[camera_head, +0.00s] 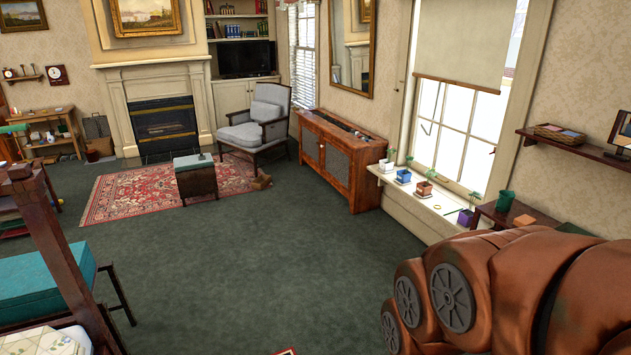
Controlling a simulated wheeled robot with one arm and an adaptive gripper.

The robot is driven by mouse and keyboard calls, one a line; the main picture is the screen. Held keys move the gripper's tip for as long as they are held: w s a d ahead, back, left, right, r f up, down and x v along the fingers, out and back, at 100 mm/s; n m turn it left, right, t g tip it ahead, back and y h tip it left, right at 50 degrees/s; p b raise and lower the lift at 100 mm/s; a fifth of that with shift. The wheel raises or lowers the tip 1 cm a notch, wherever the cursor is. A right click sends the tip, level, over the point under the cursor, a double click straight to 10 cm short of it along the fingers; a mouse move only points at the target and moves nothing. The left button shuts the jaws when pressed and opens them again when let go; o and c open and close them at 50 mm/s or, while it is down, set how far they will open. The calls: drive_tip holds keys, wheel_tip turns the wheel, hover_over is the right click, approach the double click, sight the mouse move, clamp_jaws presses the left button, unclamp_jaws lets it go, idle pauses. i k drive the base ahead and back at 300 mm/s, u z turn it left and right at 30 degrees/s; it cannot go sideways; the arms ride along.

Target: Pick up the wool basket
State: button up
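I cannot make out a wool basket for certain in the head camera view. A low, woven-looking tray (559,134) with flat coloured items sits on the wall shelf at the right. A dark grey holder with a handle (98,136) stands on the floor left of the fireplace; it is too small to tell what it is. My gripper is not in view.
Open green carpet (230,265) fills the middle. A footstool (196,182) stands on the red rug (114,196), near a grey armchair (258,118). A wooden cabinet (338,165) and potted plants (423,188) line the right wall. A teal-cushioned bench (40,283) is at lower left.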

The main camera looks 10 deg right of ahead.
sight(262, 181)
drive_tip(key=z, duration=0.1)
drive_tip(key=i, duration=9.2)
drive_tip(key=u, duration=3.35)
